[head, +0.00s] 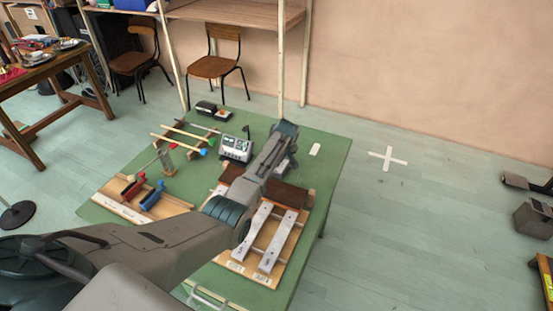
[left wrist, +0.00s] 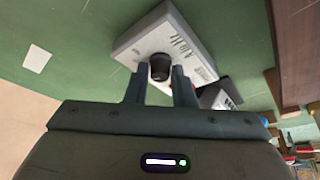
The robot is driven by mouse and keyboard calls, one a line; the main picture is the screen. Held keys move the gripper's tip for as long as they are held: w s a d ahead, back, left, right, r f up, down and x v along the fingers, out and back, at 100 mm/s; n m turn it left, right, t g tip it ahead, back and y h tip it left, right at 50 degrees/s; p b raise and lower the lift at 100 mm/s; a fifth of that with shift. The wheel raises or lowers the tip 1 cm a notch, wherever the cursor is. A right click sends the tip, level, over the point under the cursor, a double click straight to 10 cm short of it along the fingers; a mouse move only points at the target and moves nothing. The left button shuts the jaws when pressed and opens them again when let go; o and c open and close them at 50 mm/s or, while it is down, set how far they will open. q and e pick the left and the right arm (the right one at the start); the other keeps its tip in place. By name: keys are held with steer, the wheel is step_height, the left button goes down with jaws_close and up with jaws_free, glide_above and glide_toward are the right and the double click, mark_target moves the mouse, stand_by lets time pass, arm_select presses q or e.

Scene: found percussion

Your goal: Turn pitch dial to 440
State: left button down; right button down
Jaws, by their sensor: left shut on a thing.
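A pale grey box with dark handwritten marks (left wrist: 182,38) lies on the green table. A black round knob, the pitch dial (left wrist: 160,67), stands on its near side. My left gripper (left wrist: 159,82) has one finger on each side of the dial and is shut on it. In the head view my left arm reaches across the table from the left and largely hides the box and dial. I cannot read the dial's setting. My right gripper is not in view.
A white device with a dark display (head: 236,148) stands left of my forearm. Mallets (head: 183,138), red and blue clamps (head: 150,197) and a wooden frame with metal bars (head: 278,240) crowd the green table (head: 335,165). The table's right edge is fairly clear.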

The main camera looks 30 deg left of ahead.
arm_select(q)
steer(key=shift+w+n+g+y+b, duration=0.1)
steer(key=shift+n+g+y+b, duration=0.3)
steer(key=shift+n, duration=0.8)
steer(key=shift+n+b, duration=0.5)
steer(key=shift+n, duration=0.3)
steer(key=shift+g, duration=0.3)
steer(key=c, duration=1.2)
jaws_free()
steer(key=shift+c, duration=0.2)
